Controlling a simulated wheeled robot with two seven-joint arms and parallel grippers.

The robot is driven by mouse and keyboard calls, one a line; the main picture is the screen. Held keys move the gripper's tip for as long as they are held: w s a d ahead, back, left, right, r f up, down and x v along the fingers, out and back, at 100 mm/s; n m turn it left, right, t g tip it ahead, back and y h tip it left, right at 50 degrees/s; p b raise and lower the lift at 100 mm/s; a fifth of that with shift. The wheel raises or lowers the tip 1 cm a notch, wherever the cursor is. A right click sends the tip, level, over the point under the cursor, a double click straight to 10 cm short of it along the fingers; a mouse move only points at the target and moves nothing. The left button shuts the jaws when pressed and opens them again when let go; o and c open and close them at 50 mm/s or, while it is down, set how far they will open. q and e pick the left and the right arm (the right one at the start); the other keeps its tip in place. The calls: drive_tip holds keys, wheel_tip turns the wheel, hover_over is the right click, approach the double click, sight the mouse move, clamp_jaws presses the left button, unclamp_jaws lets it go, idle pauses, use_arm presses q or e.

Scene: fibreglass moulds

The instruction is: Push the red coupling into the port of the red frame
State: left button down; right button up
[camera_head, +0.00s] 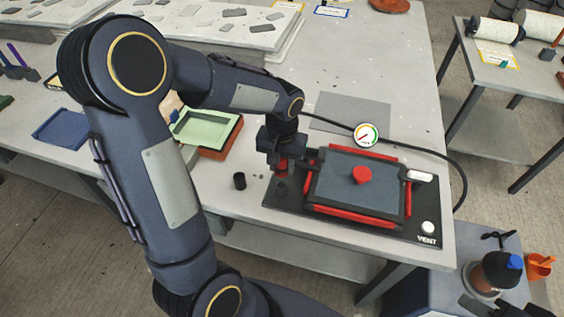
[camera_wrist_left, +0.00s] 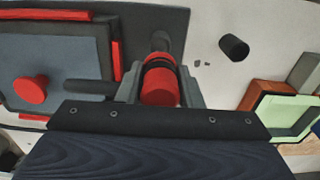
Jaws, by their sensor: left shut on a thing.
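The red frame (camera_head: 346,216) surrounds a grey-blue panel with a red knob (camera_head: 361,175) on a dark board. My left gripper (camera_head: 282,157) is shut on the red coupling (camera_head: 282,167), just left of the frame. In the wrist view, the coupling (camera_wrist_left: 160,85), with a dark ring, sits between the grey fingers. A dark tube (camera_wrist_left: 88,87), apparently the port, sticks out from the frame's side towards the left gripper. I cannot tell whether the coupling touches it; the finger hides the space between. My right gripper is not recognisable in view.
A dark stub (camera_head: 281,188) stands on the board near the left gripper. A loose black cylinder (camera_head: 239,181) stands left of the board. A gauge (camera_head: 366,134) with a black hose lies behind the frame. A pale green tray (camera_head: 207,128) is behind left.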

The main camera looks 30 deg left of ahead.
sight(282, 176)
use_arm(q)
drive_tip(key=shift+f+b, duration=1.8)
drive_tip(key=shift+f, duration=0.7)
drive_tip(key=shift+f+b, duration=0.6)
idle(0.3)
drive_tip(key=c, duration=0.9)
unclamp_jaws()
drive_tip(key=shift+r, duration=0.1)
wheel_tip(282, 176, up, 8)
drive_tip(key=shift+f, duration=0.25)
drive_tip(key=shift+r, duration=0.1)
